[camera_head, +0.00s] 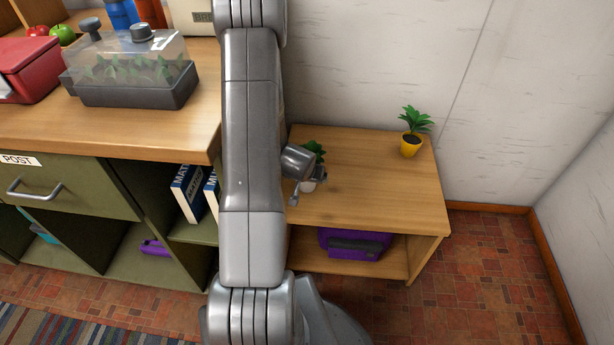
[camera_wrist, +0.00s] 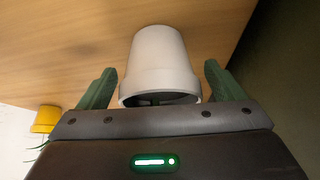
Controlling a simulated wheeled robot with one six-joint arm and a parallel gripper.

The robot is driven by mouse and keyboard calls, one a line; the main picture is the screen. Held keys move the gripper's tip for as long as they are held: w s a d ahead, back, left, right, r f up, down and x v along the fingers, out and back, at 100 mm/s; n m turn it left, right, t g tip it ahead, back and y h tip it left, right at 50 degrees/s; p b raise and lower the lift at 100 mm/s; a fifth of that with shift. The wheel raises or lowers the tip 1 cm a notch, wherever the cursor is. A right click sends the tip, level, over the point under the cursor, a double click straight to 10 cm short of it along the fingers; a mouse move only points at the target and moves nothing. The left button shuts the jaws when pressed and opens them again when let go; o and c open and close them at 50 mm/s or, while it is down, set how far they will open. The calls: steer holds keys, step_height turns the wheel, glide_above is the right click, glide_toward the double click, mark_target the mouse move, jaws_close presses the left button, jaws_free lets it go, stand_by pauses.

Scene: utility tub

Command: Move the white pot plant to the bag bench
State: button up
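The white pot (camera_wrist: 162,62) is on the wooden top of the bag bench (camera_head: 375,185); in the head view the pot (camera_head: 308,186) and its green leaves (camera_head: 314,148) are partly hidden behind my gripper (camera_head: 316,178). In the wrist view my gripper (camera_wrist: 160,88) is open, with one dark green finger on each side of the pot. A narrow gap shows between each finger and the pot. The pot's rim is nearest the gripper and its base appears to touch the wood. The leaves are hidden in the wrist view.
A yellow pot plant (camera_head: 411,143) stands at the bench's back right; the yellow pot (camera_wrist: 46,119) also shows in the wrist view. A purple bag (camera_head: 352,243) sits on the shelf below. The higher counter (camera_head: 110,125) adjoins on the left. The bench's front right is clear.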

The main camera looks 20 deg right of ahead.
steer(key=shift+r, duration=0.1)
steer(key=shift+r, duration=0.25)
steer(key=p+v, duration=0.3)
steer(key=v, duration=0.4)
